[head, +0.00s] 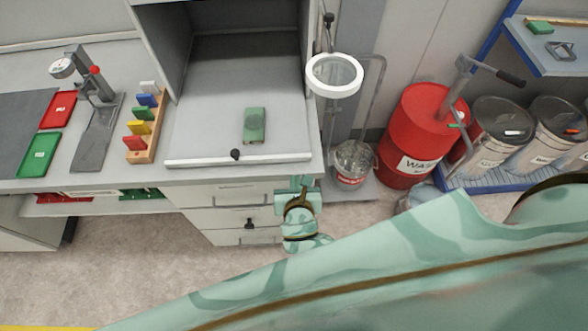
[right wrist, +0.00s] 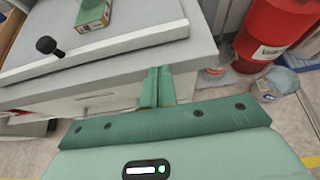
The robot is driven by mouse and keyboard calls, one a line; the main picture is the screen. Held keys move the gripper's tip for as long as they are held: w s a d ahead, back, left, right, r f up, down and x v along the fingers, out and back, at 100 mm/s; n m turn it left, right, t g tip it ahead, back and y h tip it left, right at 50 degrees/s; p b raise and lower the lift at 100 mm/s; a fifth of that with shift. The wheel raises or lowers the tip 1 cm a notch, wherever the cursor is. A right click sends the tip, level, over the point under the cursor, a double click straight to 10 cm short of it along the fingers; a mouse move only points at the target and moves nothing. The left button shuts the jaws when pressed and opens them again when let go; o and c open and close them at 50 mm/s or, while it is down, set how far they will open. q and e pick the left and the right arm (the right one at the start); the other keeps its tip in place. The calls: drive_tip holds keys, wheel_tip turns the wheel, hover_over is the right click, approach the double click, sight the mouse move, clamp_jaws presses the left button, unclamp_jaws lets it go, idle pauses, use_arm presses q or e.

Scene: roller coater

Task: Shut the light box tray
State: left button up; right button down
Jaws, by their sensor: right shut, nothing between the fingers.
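The light box tray (head: 210,140) is a grey sheet with a white front lip and a black knob (head: 235,154). It sticks out of the open grey light box (head: 180,45) to near the bench's front edge. A green block (head: 254,125) lies on it. In the right wrist view the tray (right wrist: 110,45), knob (right wrist: 46,46) and block (right wrist: 92,14) show at the upper left. My right gripper (head: 302,183) is shut and empty, at the bench's front right corner, right of the knob and apart from it. Its fingers (right wrist: 157,78) show in the wrist view. My left gripper is out of view.
Drawers (head: 240,218) are below the bench. A rack of coloured blocks (head: 146,127) and a gauge stand (head: 90,85) stand left of the tray. A ring magnifier (head: 335,75) and a red drum (head: 415,125) are at the right. The floor in front is clear.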

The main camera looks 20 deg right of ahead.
sight(293, 160)
drive_tip(key=w, duration=0.2)
drive_tip(key=w+d, duration=0.1)
drive_tip(key=shift+w+f, duration=0.2)
drive_tip(key=shift+w, duration=0.15)
drive_tip(key=shift+w+d, duration=0.1)
drive_tip(key=shift+w, duration=0.2)
drive_tip(key=shift+w+r, duration=0.1)
drive_tip(key=shift+w, duration=0.05)
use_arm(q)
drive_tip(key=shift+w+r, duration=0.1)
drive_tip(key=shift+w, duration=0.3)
use_arm(e)
drive_tip(key=shift+w, duration=0.15)
drive_tip(key=shift+w, duration=0.1)
